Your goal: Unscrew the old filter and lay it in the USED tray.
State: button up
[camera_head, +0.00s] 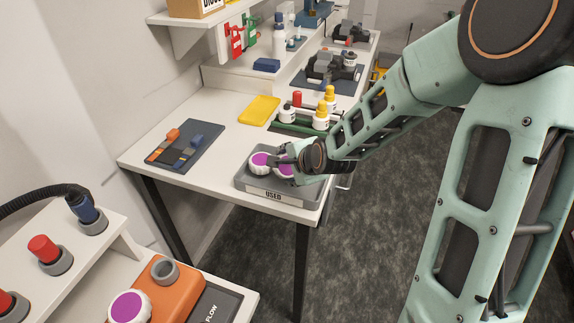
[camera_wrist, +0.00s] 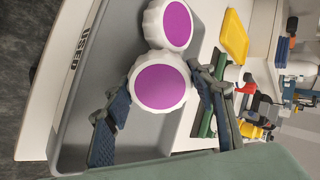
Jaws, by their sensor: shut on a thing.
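My gripper (camera_head: 284,160) is shut on a white filter with a purple top (camera_wrist: 161,87), at the grey USED tray (camera_head: 256,184). In the wrist view my gripper's fingers (camera_wrist: 160,98) stand on either side of this filter. A second white filter with a purple top (camera_head: 260,163) is in the tray, right beside the held one; it also shows in the wrist view (camera_wrist: 177,25). I cannot tell whether the held filter rests on the tray floor. Another purple-topped filter (camera_head: 130,306) is on an orange unit (camera_head: 181,292) in the foreground, near an open grey ring (camera_head: 163,271).
A grey mat with tools (camera_head: 184,145), a yellow pad (camera_head: 260,110) and several bottles (camera_head: 321,118) are on the bench beyond the tray. A shelf with red-capped fittings (camera_head: 44,249) stands at the lower left. Bare bench lies left of the tray.

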jog(key=shift+s+f+b, duration=0.15)
jog(key=shift+f+b, duration=0.2)
jog(key=shift+f, duration=0.15)
jog(key=o, duration=1.4)
jog(key=shift+f, duration=0.1)
jog(key=shift+c, duration=0.2)
jog(key=shift+s+d+r, duration=0.25)
jog(key=shift+r, duration=0.3)
jog(key=v, duration=0.6)
jog(key=shift+s+r, duration=0.15)
jog(key=shift+s, duration=0.15)
